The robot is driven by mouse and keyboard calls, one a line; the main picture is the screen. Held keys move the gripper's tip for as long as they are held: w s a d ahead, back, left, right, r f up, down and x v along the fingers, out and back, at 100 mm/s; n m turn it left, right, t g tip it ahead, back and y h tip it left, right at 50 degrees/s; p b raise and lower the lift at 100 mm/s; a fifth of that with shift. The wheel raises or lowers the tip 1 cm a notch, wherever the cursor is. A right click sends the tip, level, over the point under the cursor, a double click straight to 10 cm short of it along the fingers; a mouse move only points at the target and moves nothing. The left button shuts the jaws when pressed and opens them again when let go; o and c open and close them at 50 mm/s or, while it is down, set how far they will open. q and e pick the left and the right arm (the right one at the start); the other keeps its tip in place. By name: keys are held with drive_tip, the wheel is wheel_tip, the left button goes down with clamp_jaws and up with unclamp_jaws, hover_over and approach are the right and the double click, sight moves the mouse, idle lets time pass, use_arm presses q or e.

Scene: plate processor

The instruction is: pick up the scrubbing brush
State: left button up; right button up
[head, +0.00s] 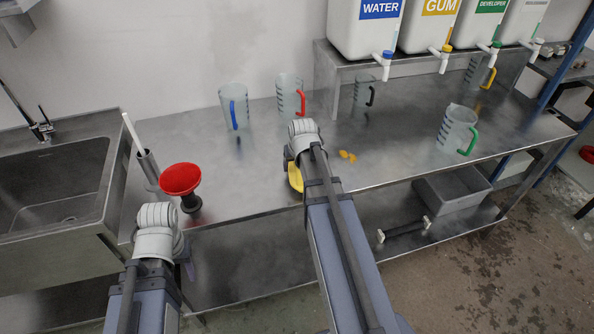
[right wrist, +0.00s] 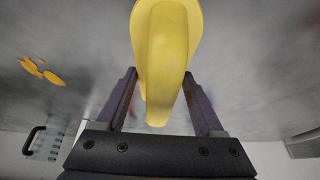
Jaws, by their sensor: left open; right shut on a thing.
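A yellow object with a curved handle, which looks like the scrubbing brush (right wrist: 166,50), is between the fingers of my right gripper (right wrist: 161,76) in the right wrist view. The gripper is shut on it. In the head view only a yellow edge of the brush (head: 295,177) shows beside my right wrist, over the steel table (head: 240,190). Its bristles are hidden, and I cannot tell whether it touches the table. My left gripper (head: 187,268) is open at the front left, near the table's front edge, mostly hidden behind my wrist.
Orange-yellow blobs (head: 347,156) lie right of my right wrist. Measuring jugs with blue (head: 235,105), red (head: 290,95) and green (head: 457,130) handles stand behind and to the right. A red funnel-like object (head: 181,179) stands left, near the sink (head: 50,180).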

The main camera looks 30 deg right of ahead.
drive_tip(key=c, duration=0.8)
drive_tip(key=shift+r, duration=0.1)
wheel_tip(320, 180, up, 10)
drive_tip(key=p, duration=1)
drive_tip(key=o, duration=0.9)
drive_tip(key=c, duration=0.7)
drive_tip(key=shift+o, duration=0.2)
